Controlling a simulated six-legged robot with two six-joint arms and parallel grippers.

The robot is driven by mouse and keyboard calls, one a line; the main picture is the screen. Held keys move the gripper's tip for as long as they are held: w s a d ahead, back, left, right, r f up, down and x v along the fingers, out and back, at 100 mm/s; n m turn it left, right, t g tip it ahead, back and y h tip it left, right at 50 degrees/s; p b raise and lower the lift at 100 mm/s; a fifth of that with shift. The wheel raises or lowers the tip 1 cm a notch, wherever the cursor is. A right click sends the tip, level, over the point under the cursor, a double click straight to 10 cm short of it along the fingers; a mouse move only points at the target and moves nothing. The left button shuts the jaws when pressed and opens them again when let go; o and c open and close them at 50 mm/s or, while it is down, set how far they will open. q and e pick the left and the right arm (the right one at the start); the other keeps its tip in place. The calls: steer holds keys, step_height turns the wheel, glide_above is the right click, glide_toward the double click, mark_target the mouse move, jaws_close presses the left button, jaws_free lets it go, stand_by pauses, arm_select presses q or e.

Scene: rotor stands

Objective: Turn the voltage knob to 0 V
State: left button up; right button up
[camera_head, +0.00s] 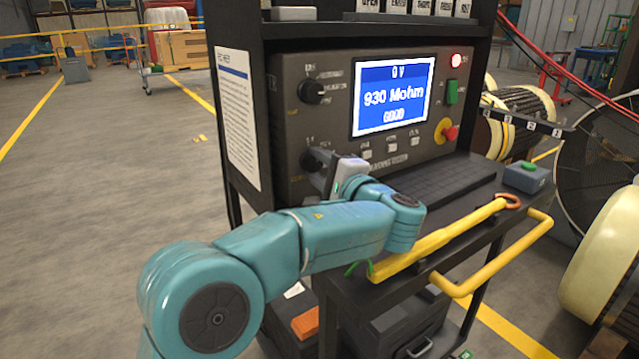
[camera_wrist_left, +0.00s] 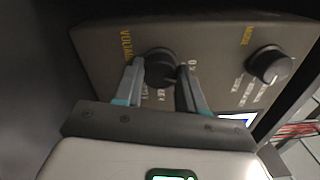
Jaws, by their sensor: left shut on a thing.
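The voltage knob (camera_wrist_left: 160,68) is a black round knob on the grey tester panel, with yellow lettering beside it in the left wrist view. My left gripper (camera_wrist_left: 160,85) has its two fingers on either side of this knob and is shut on it. In the head view my left gripper (camera_head: 335,178) is at the lower left of the panel and partly covers the voltage knob (camera_head: 313,160). The tester screen (camera_head: 393,97) reads 0 V, 930 Mohm and GOOD. The knob's pointer is not clear. My right gripper is not in view.
A mode knob (camera_head: 313,91) sits above on the panel; it also shows in the left wrist view (camera_wrist_left: 270,64). A green switch (camera_head: 452,92) and a red stop button (camera_head: 450,132) are at the right. A yellow rod (camera_head: 440,240) lies on the cart shelf in front.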

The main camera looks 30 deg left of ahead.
arm_select(q)
steer(key=n+b, duration=0.2)
steer(key=n, duration=0.1)
steer(key=shift+f+b, duration=0.2)
steer(key=shift+b, duration=0.1)
steer(key=shift+r+n+b, duration=0.1)
steer(key=shift+n+b, duration=0.45)
steer(key=shift+n, duration=0.15)
steer(key=shift+r, duration=0.1)
steer(key=o, duration=1.1)
steer(key=shift+c, duration=0.2)
